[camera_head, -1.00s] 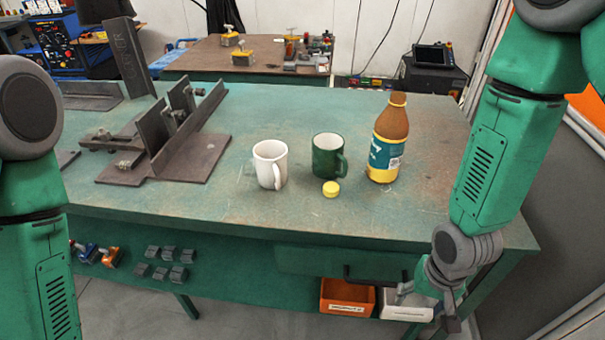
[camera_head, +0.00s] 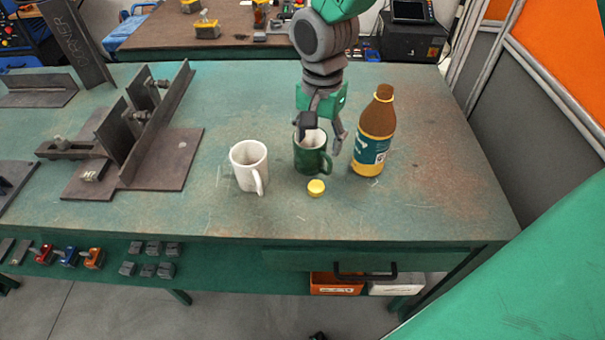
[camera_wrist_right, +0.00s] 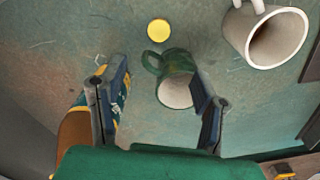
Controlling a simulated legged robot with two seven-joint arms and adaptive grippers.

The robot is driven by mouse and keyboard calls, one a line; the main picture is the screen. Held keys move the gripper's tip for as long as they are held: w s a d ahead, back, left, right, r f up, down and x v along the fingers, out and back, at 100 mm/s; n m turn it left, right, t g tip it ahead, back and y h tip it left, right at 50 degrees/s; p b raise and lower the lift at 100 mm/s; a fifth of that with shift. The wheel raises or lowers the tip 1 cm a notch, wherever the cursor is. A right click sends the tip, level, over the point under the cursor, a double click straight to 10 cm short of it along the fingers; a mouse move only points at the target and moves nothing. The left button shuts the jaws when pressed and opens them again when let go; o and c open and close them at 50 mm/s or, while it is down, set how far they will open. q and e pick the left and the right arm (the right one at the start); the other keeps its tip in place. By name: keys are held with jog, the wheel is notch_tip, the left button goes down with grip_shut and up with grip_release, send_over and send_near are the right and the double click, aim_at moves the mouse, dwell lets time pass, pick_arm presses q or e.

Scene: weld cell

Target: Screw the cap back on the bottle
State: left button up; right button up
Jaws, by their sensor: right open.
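The yellow cap (camera_head: 316,188) lies on the green bench in front of the green mug; the right wrist view also shows it (camera_wrist_right: 158,30). In the right wrist view the bottle (camera_wrist_right: 75,130) is partly hidden behind a finger. My right gripper (camera_head: 322,138) is open, pointing down above the green mug, left of the bottle. Its fingers (camera_wrist_right: 160,85) are spread with nothing held between them. My left gripper is out of view.
The green mug (camera_head: 318,163) is partly covered by my right gripper. A white mug (camera_head: 247,168) stands to its left. A steel fixture (camera_head: 160,165) fills the bench's left side. The bench (camera_head: 440,170) right of the bottle is clear.

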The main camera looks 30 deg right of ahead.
jog(key=b, duration=0.1)
send_over(317, 186)
notch_tip(317, 186, down, 8)
jog(key=shift+w+a, duration=0.1)
jog(key=shift+w, duration=0.05)
jog(key=shift+f, duration=0.3)
jog(key=shift+a+r, duration=0.1)
jog(key=shift+a, duration=0.15)
jog(key=shift+f, duration=0.3)
jog(key=f, duration=0.4)
jog(key=shift+d+b, duration=0.2)
jog(key=shift+b, duration=0.1)
jog(key=shift+d+f, duration=0.2)
jog(key=shift+f, duration=0.15)
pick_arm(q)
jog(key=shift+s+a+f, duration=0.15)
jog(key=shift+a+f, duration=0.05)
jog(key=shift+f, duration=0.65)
